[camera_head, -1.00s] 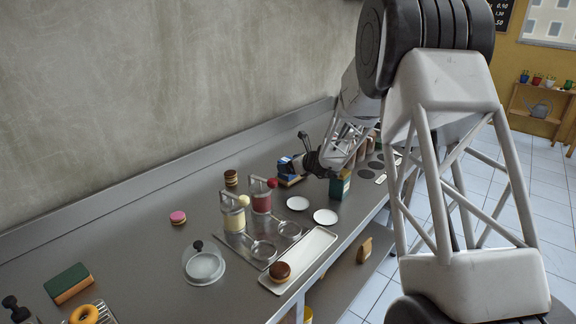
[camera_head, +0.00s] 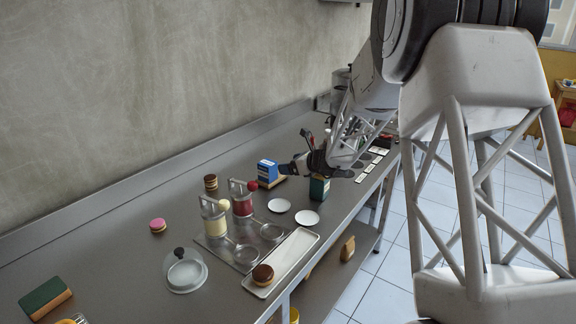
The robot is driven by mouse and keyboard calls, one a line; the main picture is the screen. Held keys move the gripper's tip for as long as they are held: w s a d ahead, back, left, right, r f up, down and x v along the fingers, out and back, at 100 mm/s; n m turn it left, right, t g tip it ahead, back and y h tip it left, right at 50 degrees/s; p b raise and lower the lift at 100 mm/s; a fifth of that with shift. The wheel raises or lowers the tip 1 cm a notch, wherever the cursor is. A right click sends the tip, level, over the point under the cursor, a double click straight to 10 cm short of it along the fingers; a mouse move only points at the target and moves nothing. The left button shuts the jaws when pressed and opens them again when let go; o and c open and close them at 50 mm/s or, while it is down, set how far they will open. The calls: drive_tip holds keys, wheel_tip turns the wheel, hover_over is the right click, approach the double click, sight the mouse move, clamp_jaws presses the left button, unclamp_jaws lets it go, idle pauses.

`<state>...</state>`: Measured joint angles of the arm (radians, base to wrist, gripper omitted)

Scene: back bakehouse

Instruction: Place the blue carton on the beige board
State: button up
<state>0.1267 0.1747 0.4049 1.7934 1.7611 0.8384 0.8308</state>
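The blue carton (camera_head: 267,171), with a pale patch on its side, stands upright near the back of the steel counter. A thin tan edge, which seems to be the beige board (camera_head: 281,180), shows at its base; the rest of the board is hidden. The carton appears to rest on it. My gripper (camera_head: 288,168) is just to the right of the carton, pointing left at it. A small gap seems to lie between them, but contact is hard to judge. The fingers are small and dark, so their opening is unclear.
A dark green carton (camera_head: 319,189) stands just under my wrist. Two white plates (camera_head: 279,205) lie in front. A long white tray (camera_head: 290,256) lies near the front edge. The left back counter is bare.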

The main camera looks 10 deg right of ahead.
drive_tip(key=shift+s+r, duration=0.1)
idle(0.6)
drive_tip(key=s+a+r+n+g+h, duration=0.15)
drive_tip(key=s+r+n, duration=0.25)
drive_tip(key=s, duration=0.4)
drive_tip(key=s+a+r+n+g, duration=0.25)
drive_tip(key=s+n, duration=0.25)
drive_tip(key=s, duration=0.4)
drive_tip(key=s+a+r+n+g, duration=0.15)
drive_tip(key=s+r+n, duration=0.25)
drive_tip(key=s, duration=0.4)
drive_tip(key=s+d+n+h, duration=0.2)
drive_tip(key=s+n, duration=0.2)
drive_tip(key=s, duration=0.6)
drive_tip(key=s+d+n+g+h, duration=0.1)
drive_tip(key=s+d+n+h, duration=0.2)
drive_tip(key=s, duration=0.8)
drive_tip(key=s+d+n+h, duration=0.3)
drive_tip(key=s+n, duration=0.3)
drive_tip(key=s, duration=0.4)
drive_tip(key=shift+s+n, duration=0.3)
drive_tip(key=shift+n, duration=0.1)
